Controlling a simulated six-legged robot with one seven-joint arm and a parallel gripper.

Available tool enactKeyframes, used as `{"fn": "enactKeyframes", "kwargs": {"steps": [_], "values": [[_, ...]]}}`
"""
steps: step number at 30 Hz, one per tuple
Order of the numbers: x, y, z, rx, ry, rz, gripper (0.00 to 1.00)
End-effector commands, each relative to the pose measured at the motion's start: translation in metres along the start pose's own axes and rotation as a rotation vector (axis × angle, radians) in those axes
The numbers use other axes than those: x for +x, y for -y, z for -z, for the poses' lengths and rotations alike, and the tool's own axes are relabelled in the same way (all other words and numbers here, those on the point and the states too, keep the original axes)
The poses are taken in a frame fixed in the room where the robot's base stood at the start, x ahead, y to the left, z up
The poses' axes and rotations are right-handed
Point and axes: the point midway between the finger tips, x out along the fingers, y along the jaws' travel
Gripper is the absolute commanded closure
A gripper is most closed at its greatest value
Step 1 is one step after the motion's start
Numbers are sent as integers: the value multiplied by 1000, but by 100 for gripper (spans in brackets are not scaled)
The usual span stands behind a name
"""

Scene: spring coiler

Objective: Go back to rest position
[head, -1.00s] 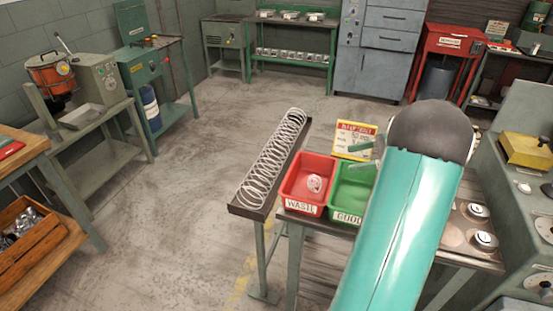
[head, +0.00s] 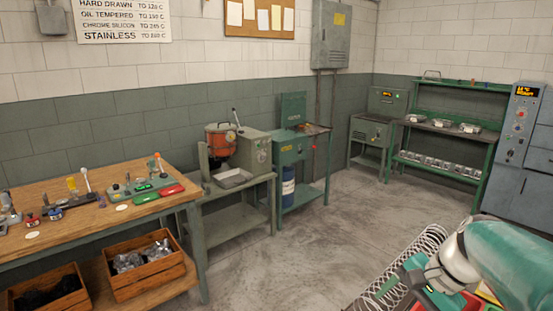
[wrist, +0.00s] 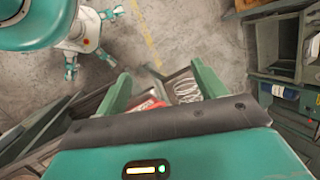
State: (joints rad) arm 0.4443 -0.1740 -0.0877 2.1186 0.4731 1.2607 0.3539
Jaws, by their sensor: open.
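My gripper (wrist: 162,84) is open, with two green fingers spread apart and nothing between them in the wrist view. In the head view my teal arm reaches in from the lower right, and its gripper (head: 398,282) hangs at the bottom edge over the long coil spring (head: 432,238). The spring also shows past the fingers in the wrist view (wrist: 187,90). A red bin (head: 447,301) is mostly hidden behind the arm and cut off by the frame edge. My own body fills the upper left of the wrist view.
A wooden workbench (head: 90,207) with tools stands at left, with crates (head: 146,268) below. A grey-green machine stand (head: 240,218), a teal cabinet (head: 296,150) and a green shelf (head: 446,133) line the walls. The concrete floor (head: 290,262) between is clear.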

Motion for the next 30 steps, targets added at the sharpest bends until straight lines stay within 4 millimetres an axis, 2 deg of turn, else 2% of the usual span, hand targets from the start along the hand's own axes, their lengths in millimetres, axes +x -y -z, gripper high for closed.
{"fn": "enactKeyframes", "kwargs": {"steps": [1, 3, 9, 12, 18, 30], "values": [[2, 1, -20, -106, -39, -25, 30], [7, 0, -42, -251, -97, -63, 30], [16, -11, -93, -679, -268, -152, 30], [19, -17, -111, -877, -350, -186, 30], [21, -22, -129, -1105, -453, -219, 30], [22, -23, -129, -1127, -463, -225, 30]]}}
